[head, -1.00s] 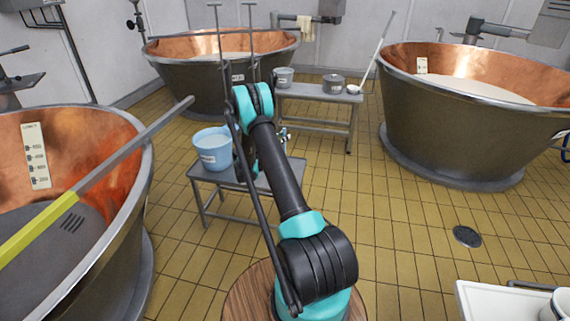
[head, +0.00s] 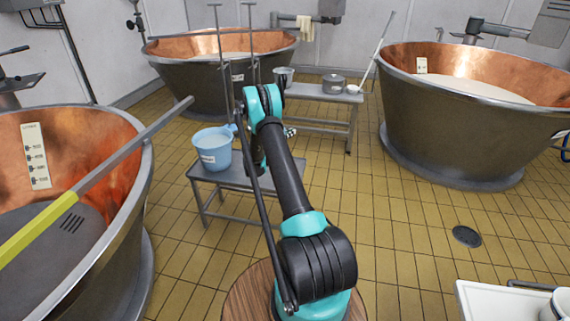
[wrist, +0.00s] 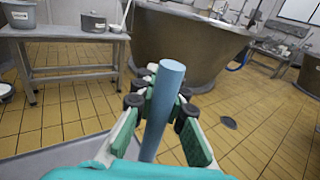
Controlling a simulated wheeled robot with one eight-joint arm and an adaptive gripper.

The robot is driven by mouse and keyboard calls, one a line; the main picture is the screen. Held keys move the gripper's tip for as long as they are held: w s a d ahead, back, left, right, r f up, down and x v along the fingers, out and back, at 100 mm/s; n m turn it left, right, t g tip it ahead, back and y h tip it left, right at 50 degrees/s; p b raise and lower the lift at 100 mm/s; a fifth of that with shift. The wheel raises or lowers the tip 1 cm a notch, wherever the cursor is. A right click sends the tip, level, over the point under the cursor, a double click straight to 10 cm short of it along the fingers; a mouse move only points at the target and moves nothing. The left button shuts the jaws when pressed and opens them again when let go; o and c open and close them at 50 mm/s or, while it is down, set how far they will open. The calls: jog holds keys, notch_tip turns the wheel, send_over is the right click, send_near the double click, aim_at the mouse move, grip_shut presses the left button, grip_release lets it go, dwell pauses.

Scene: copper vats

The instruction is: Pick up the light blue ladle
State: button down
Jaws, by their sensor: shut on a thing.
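In the wrist view, the light blue ladle (wrist: 166,100) shows as a smooth round light blue handle, upright and leaning slightly. My gripper (wrist: 160,97) is shut on it, with a green-padded finger on either side. The handle's top end sticks up past the fingers; its lower part runs down out of sight behind the gripper's body. In the head view my arm hides most of the gripper, and I cannot make out the ladle there for certain.
A light blue bucket (head: 211,150) of white liquid stands on a low metal bench (head: 202,178) beside my arm. Another bench (head: 325,93) behind holds a pot (head: 333,84) and a pail (head: 284,76).

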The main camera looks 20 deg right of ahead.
dwell(0.4)
notch_tip(320, 180, up, 20)
dwell(0.5)
dwell(0.4)
